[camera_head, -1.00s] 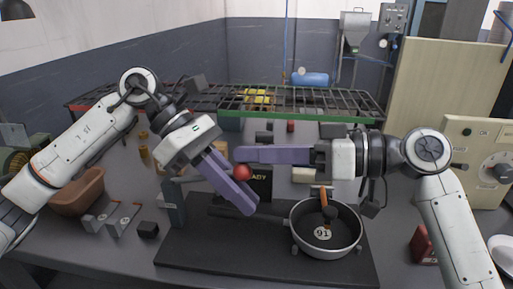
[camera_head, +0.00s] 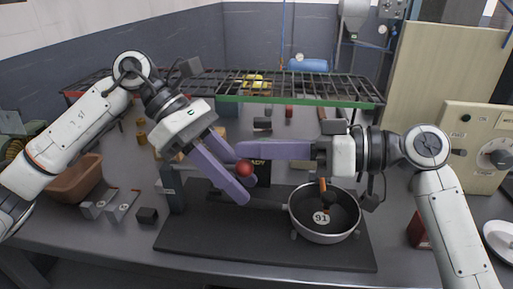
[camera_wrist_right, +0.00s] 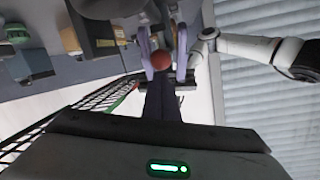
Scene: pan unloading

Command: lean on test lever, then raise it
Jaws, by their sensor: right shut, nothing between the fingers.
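The test lever shows as a red ball knob (camera_head: 244,169), left of the dark READY sign in the head view. It also shows in the right wrist view (camera_wrist_right: 162,60). Contact is unclear. The lever's shaft is mostly hidden.
A pan (camera_head: 324,231) marked 91 stands on a black slab (camera_head: 260,248), just right of the grippers. A wire rack (camera_head: 300,88) spans the back. A brown bin (camera_head: 75,180) and grey blocks (camera_head: 110,205) lie left. A control panel (camera_head: 487,150) stands right.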

